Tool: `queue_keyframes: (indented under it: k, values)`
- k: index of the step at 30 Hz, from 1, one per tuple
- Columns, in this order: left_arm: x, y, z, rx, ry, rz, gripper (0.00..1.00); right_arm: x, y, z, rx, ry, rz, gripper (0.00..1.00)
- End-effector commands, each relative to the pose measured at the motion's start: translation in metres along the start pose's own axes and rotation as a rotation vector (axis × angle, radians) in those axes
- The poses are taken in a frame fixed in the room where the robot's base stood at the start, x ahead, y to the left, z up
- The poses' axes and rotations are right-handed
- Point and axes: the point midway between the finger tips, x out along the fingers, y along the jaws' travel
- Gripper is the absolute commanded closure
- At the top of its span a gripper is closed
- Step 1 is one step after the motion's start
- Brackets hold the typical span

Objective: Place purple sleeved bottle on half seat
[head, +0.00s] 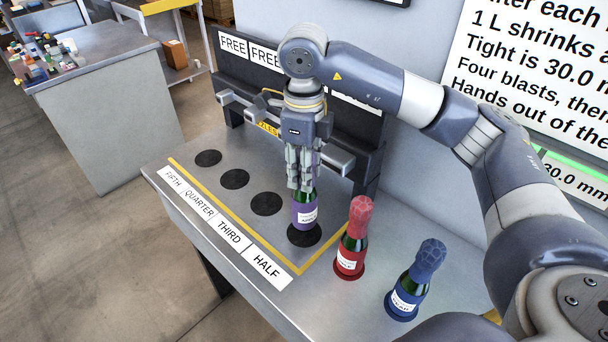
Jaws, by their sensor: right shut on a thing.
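The purple-labelled bottle (304,212) is upright at the black half seat (304,239), the round disc by the HALF label (266,268). Its base overlaps the disc in the picture; I cannot tell whether it touches or hangs just above. My right gripper (303,183) points down and is shut on the bottle's upper part. The fingers hide the bottle's top and any sleeve on it. My left gripper is not in view.
The third seat (266,204), quarter seat (235,179) and fifth seat (208,158) are empty. A red bottle (353,240) and a blue bottle (413,282) stand to the right. A grey nozzle bar (338,160) runs behind my right gripper.

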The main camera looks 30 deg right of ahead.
Motion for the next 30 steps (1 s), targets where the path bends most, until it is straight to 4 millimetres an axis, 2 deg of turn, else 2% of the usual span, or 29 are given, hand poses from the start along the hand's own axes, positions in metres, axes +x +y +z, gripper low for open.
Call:
queue_keyframes:
  k: [2,9,21,22,24,30]
  values:
    - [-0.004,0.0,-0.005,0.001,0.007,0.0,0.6,0.003,-0.002,0.001,0.0,0.0,0.001,1.0]
    - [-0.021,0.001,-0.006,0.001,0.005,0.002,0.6,0.031,-0.002,0.0,0.001,0.001,0.0,1.0]
    - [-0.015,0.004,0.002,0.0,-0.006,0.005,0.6,0.04,-0.002,0.001,0.0,-0.002,-0.001,1.0]
    - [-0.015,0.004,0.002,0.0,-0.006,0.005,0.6,0.04,-0.002,0.001,0.0,0.0,0.0,0.68]
    - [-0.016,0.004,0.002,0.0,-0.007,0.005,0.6,0.039,-0.002,0.001,0.0,0.0,0.0,0.53]
    - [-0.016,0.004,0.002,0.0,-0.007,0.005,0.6,0.039,-0.002,0.001,0.0,0.0,0.0,0.5]
